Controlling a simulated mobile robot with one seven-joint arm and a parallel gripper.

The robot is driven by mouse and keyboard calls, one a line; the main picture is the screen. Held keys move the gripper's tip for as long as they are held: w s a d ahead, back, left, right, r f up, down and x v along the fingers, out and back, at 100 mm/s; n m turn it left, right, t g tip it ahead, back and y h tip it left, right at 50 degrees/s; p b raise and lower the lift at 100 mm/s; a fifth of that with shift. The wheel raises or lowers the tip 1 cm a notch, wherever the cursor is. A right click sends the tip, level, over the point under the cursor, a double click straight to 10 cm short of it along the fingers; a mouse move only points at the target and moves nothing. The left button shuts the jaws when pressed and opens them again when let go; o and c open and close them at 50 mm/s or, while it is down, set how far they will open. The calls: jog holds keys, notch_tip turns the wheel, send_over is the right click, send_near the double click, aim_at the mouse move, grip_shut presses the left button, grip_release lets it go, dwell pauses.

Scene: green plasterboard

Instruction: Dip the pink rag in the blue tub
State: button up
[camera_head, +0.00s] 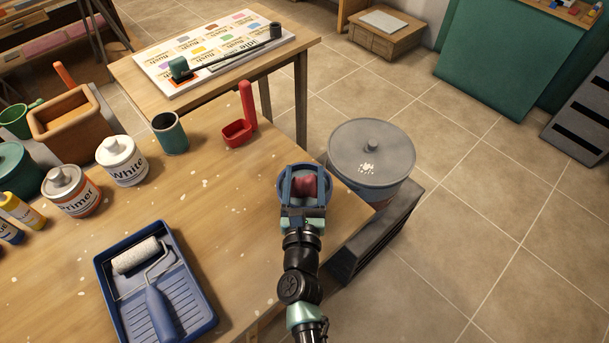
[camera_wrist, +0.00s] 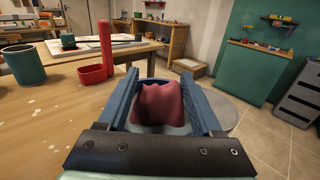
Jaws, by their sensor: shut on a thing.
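The pink rag (camera_head: 305,186) is a crumpled dark-pink piece of cloth between the two blue fingers of my gripper (camera_head: 304,182). In the wrist view the rag (camera_wrist: 158,104) fills the gap between the fingers, and my gripper (camera_wrist: 161,92) is shut on it. The blue tub (camera_head: 280,192) is round and sits near the right edge of the wooden table, directly beneath the gripper in the head view. The gripper and rag hide most of the tub. I cannot tell whether the rag is inside the tub or just above it.
A grey lidded bin (camera_head: 371,155) stands just right of the table. A red scoop-like holder (camera_head: 240,130) and a teal can (camera_head: 170,134) stand behind. Paint cans (camera_head: 121,162) and a blue roller tray (camera_head: 187,312) are to the left. The tabletop between is clear.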

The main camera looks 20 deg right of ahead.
jog(key=shift+r+p, duration=2.2)
jog(key=shift+r, duration=0.25)
jog(key=shift+r, duration=0.1)
notch_tip(320, 180, up, 5)
jog(key=p, duration=0.4)
jog(key=shift+p, duration=0.35)
